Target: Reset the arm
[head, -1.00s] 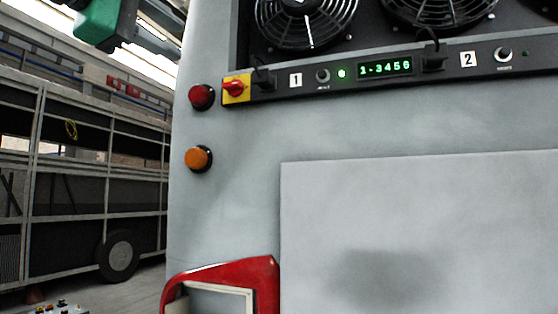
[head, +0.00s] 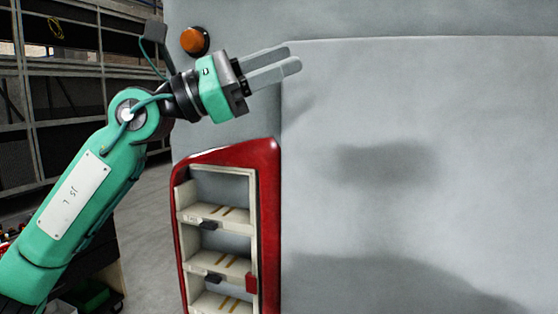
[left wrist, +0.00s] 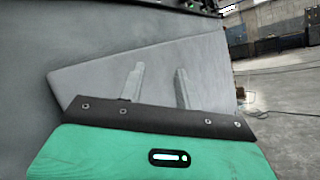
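My left arm, green with black joints, comes in from the lower left in the head view. Its left gripper (head: 293,58) points right, in front of the grey coach panel (head: 400,120). The two pale grey fingers are apart with nothing between them. In the left wrist view the fingers of the left gripper (left wrist: 158,75) also stand apart and empty, with the lighter grey panel (left wrist: 215,65) behind them. I cannot tell whether they touch the panel. My right gripper is in neither current view.
An orange lamp (head: 194,40) sits on the coach wall above the arm. A red-framed recess (head: 268,190) with pale shelves is below the gripper. A dark rack-like frame (head: 65,95) stands at the left. Open floor (left wrist: 275,95) shows at the right in the left wrist view.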

